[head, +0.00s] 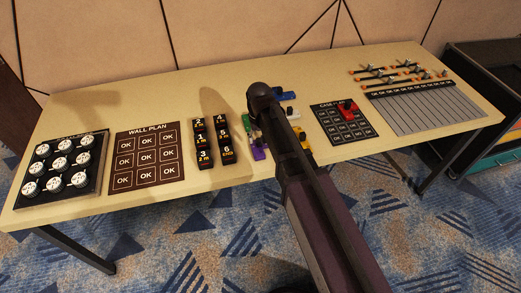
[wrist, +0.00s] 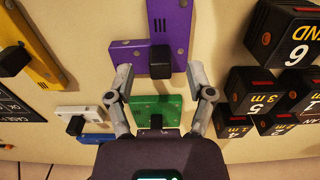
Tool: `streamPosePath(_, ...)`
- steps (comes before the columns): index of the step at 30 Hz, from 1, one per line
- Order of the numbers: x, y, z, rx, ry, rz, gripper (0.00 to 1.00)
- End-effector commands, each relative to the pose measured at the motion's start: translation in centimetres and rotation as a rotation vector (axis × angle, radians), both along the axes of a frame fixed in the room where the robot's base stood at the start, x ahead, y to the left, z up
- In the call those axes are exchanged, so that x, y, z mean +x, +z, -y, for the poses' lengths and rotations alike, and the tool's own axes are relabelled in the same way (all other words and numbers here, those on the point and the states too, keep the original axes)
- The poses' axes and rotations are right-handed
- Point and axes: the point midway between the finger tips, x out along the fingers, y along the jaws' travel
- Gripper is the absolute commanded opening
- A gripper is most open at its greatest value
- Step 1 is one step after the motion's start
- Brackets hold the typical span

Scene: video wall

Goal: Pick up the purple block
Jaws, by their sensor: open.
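The purple block (wrist: 172,22) is a flat L-shaped piece with a black knob (wrist: 160,62) near its lower end in the wrist view. It lies on the table, and a small part of it (head: 258,153) shows beside my arm in the head view. My gripper (wrist: 159,76) is open and empty, its two fingertips apart on either side near the knob end. The left fingertip overlaps the block's short foot in the picture; I cannot tell whether it touches. The gripper is hidden behind my arm in the head view.
A green block (wrist: 172,104) lies between the fingers, below the purple one in the wrist view. A yellow block (wrist: 28,45), a white block (wrist: 105,114) and a blue block (wrist: 98,138) lie left. Black numbered blocks (wrist: 300,42) stand close on the right. The table (head: 85,112) holds several panels.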

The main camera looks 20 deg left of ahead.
Motion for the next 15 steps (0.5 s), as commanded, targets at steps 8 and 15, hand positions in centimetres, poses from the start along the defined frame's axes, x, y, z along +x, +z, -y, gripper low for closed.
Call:
streamPosePath(8,0.0,-1.68,0.0,0.0,0.0,0.0,0.69)
streamPosePath(15,0.0,-1.67,0.0,0.0,0.0,0.0,0.69)
